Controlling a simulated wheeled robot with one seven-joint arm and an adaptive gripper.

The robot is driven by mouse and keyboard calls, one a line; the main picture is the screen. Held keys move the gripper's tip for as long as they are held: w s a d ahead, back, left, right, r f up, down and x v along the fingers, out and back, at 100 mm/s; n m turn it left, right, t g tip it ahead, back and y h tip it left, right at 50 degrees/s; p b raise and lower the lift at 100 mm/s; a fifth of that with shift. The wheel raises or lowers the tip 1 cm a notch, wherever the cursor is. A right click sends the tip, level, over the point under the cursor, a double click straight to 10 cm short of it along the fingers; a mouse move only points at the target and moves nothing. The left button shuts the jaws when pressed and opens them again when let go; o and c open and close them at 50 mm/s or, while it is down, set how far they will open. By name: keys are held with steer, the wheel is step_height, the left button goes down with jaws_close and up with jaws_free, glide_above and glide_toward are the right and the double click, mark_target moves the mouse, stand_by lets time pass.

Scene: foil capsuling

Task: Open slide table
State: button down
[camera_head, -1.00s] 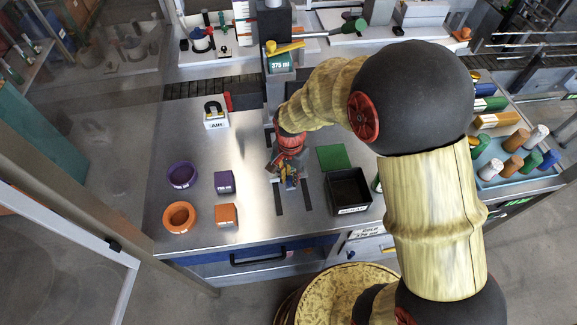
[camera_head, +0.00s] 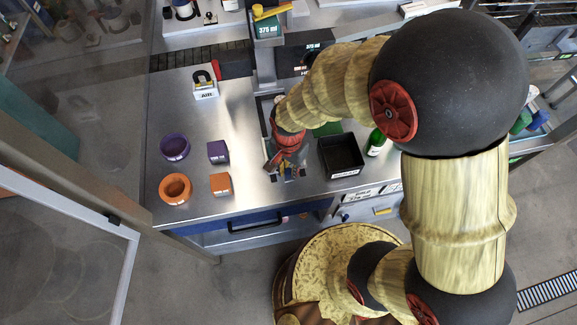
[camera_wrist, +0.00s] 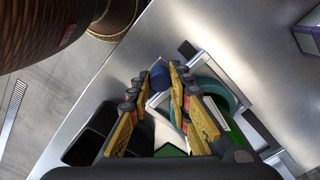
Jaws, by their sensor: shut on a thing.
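My gripper (camera_head: 287,172) is low over the steel table, near its front edge. In the wrist view the two fingers (camera_wrist: 167,78) are closed on a small blue handle (camera_wrist: 159,77) at the near end of the slide table. The slide table's pale metal parts (camera_wrist: 168,132) show between and behind the fingers, with a teal ring (camera_wrist: 234,94) beside them. In the head view my gripper and arm hide most of the slide.
A black bin (camera_head: 341,155) stands close on the right, with a green bottle (camera_head: 376,141) beyond it. Bare steel lies between the boxes and my gripper.

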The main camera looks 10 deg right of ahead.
steer(key=shift+w, duration=0.1)
steer(key=c, duration=1.9)
jaws_free()
steer(key=shift+a, duration=0.1)
steer(key=shift+r, duration=0.1)
steer(key=shift+r, duration=3.9)
